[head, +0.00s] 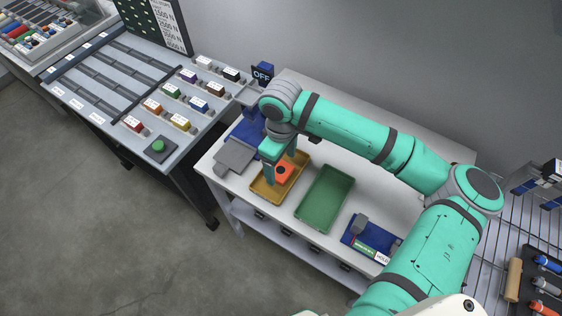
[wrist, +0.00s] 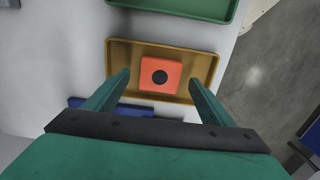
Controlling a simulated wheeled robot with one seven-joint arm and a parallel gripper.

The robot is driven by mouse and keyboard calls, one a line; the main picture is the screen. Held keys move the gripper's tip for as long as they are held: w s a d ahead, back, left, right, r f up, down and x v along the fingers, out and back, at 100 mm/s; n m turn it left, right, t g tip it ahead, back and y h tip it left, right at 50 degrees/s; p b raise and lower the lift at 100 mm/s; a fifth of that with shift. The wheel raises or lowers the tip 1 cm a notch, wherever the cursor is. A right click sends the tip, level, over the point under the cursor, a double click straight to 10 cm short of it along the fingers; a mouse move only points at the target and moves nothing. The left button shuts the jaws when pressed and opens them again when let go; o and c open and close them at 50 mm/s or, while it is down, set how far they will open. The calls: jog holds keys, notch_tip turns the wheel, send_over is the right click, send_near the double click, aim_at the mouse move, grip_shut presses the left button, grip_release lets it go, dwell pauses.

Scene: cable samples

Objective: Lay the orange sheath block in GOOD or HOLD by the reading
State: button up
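The orange sheath block (head: 285,173) lies in the ochre tray (head: 262,195) on the white table. It has a dark round spot on top. In the wrist view the orange block (wrist: 150,66) sits near the middle of the ochre tray (wrist: 205,66). My gripper (wrist: 159,78) is open, with one finger at each side of the block and a gap on both sides. In the head view my gripper (head: 280,169) points down over the tray and partly hides the block. A blue fixture (head: 355,237) at the right bears a label (head: 382,257) that seems to read HOLD.
An empty green tray (head: 325,198) stands right of the ochre one. A grey device (head: 234,157) on a blue base is to the left. An OFF sign (head: 263,73) stands behind. The left bench (head: 75,92) carries several coloured blocks and a green button (head: 158,146).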

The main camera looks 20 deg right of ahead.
jog(key=shift+r, duration=0.1)
notch_tip(320, 180, up, 11)
jog(key=shift+f, duration=0.2)
dwell(0.5)
